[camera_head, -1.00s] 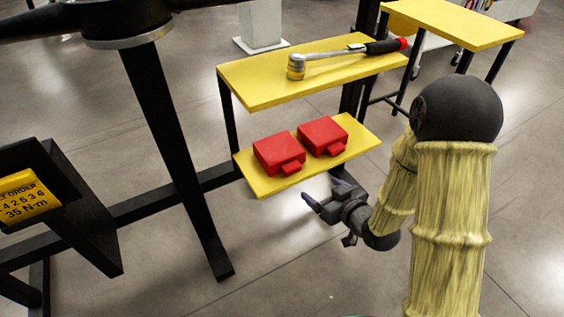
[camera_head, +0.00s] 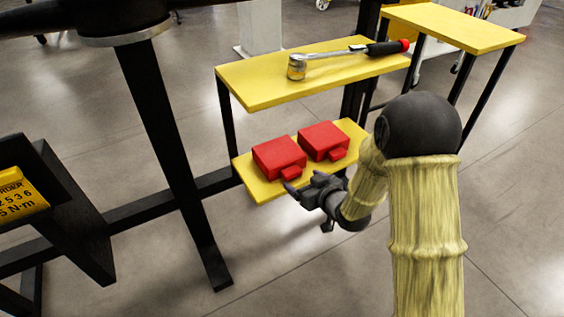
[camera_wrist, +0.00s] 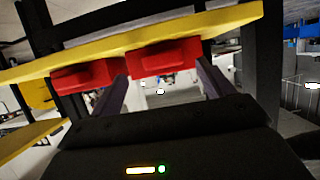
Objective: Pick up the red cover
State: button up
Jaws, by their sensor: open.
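Two red covers lie side by side on the lower yellow shelf (camera_head: 258,191), the left cover (camera_head: 278,156) and the right cover (camera_head: 322,140). Each has a small tab on its front side. My gripper (camera_head: 303,183) is open and empty at the shelf's front edge, close to the left cover's tab. In the wrist view, which looks upside down, one red cover (camera_wrist: 163,57) appears between and beyond the two finger lines. The other red cover (camera_wrist: 82,76) is outside the left finger. Whether a finger touches a cover cannot be told.
An upper yellow shelf (camera_head: 262,88) stands above and behind, with a torque wrench (camera_head: 345,55) on it. A black stand leg (camera_head: 170,150) rises at the left. Another yellow table (camera_head: 455,27) is at the back right. The floor in front is clear.

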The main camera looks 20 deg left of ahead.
aim_at(294, 175)
jog(key=b+x, duration=0.2)
jog(key=x, duration=0.2)
jog(key=shift+a, duration=0.35)
jog(key=c, duration=1.5)
notch_tip(294, 175, up, 10)
jog(key=p, duration=0.5)
jog(key=shift+r, duration=0.1)
